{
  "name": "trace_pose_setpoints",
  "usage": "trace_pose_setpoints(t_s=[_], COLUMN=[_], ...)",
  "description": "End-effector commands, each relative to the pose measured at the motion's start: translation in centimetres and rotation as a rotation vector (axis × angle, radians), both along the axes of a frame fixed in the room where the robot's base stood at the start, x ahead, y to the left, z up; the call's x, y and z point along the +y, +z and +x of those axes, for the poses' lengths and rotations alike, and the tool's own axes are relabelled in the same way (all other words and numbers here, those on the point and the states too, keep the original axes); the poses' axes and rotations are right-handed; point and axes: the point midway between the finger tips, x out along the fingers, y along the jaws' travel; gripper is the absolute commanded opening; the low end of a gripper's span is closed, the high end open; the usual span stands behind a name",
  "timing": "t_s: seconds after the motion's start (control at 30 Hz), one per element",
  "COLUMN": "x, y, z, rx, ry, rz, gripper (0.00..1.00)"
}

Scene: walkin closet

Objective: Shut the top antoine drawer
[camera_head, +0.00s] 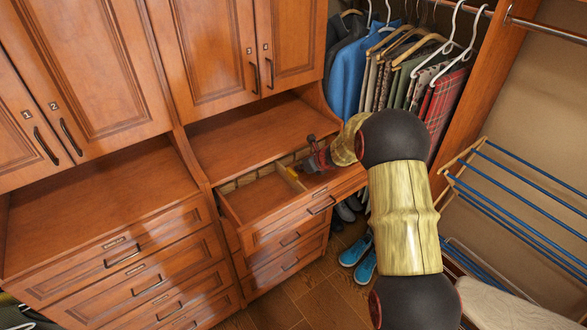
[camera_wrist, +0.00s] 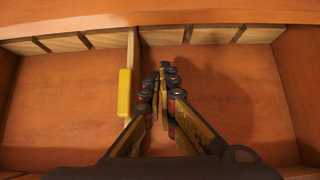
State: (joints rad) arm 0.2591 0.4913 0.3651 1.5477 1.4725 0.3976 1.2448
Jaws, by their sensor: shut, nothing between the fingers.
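The top drawer (camera_head: 255,199) of the middle wooden cabinet is pulled open, with its front panel and dark handle (camera_head: 321,205) standing out past the drawers below. My gripper (camera_head: 312,152) is shut and empty, above the right part of the open drawer. In the wrist view my gripper (camera_wrist: 163,72) points over the drawer floor (camera_wrist: 225,95), right of a wooden divider (camera_wrist: 131,50). A yellow thing (camera_wrist: 125,92) is at the divider; it also shows in the head view (camera_head: 292,173). My arm hides part of the drawer's right end.
Shut drawers (camera_head: 290,240) lie below the open one. A wooden counter (camera_head: 250,135) is above and behind it. Clothes on hangers (camera_head: 400,75) hang to the back right. A blue-barred rack (camera_head: 520,190) stands right. Blue shoes (camera_head: 357,250) are on the floor near the drawers.

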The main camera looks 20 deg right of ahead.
Motion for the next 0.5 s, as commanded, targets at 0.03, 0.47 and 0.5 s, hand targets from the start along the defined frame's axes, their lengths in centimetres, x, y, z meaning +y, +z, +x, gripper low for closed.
trace_pose_setpoints(t_s=[0.03, 0.47, 0.5], x=[-0.2, -1.1, -1.0], y=[1.0, 4.5, 5.1], z=[-0.7, -4.1, -4.7], rx=[-0.001, -0.009, -0.016], ry=[-0.001, 0.032, 0.057], rz=[0.0, -0.021, -0.038], gripper=[0.0, 0.0, 0.0])
